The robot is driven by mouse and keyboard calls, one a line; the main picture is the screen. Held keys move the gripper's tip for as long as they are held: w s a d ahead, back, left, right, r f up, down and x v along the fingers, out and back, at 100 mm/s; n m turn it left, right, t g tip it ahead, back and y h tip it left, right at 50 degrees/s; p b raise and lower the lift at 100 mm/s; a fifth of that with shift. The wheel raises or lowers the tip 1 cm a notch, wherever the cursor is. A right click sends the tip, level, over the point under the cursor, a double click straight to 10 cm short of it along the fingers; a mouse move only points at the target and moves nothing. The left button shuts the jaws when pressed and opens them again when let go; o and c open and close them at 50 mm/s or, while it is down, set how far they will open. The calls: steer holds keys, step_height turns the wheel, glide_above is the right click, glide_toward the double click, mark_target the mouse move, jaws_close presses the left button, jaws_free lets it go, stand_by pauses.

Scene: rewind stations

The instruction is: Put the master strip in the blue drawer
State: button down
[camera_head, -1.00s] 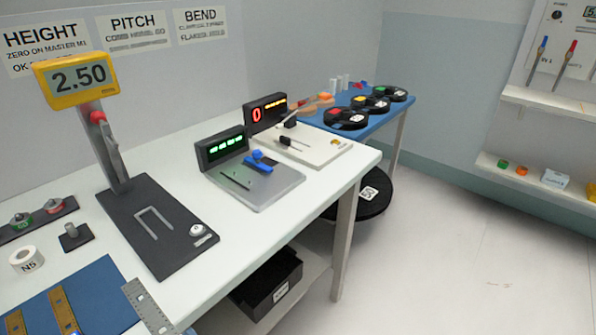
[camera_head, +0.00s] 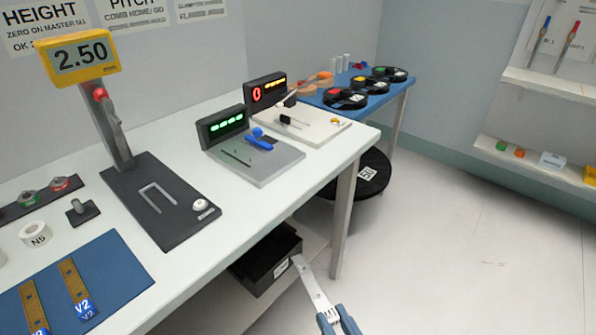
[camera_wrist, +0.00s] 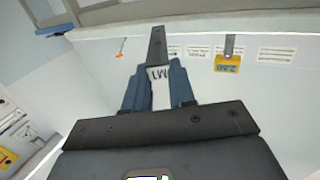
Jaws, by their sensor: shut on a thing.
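My gripper (camera_head: 336,318) is at the bottom of the head view, in front of the bench's right end. Its blue fingers also show in the wrist view (camera_wrist: 158,82), shut on the master strip. The master strip (camera_head: 313,285) is a thin grey metal strip, tilted, sticking out beyond the fingers. In the wrist view (camera_wrist: 157,46) its end looks dark, and a white label reading M1 lies between the fingers. The strip appears clear of the bench. No blue drawer can be made out in either view.
A black bin (camera_head: 266,262) stands on the shelf under the white bench (camera_head: 215,232). On the bench are a height gauge (camera_head: 155,200), a blue mat (camera_head: 115,262) with V2-labelled strips, and two display stations. Floor on the right is clear.

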steer(key=w+d+f+m+h, duration=0.2)
steer(key=w+d+f+h, duration=0.1)
steer(key=d+f, duration=0.3)
steer(key=w+d+f+m+t+h, duration=0.1)
steer(key=w+d+f+m+h, duration=0.1)
steer(key=d+f, duration=0.4)
steer(key=w+d+h, duration=0.1)
steer(key=d+h, duration=0.1)
steer(key=d, duration=0.1)
steer(key=shift+w+d+f+m+t, duration=0.2)
steer(key=shift+w+f+m+t, duration=0.1)
steer(key=shift+w+f+m, duration=0.1)
steer(key=shift+r+p, duration=0.85)
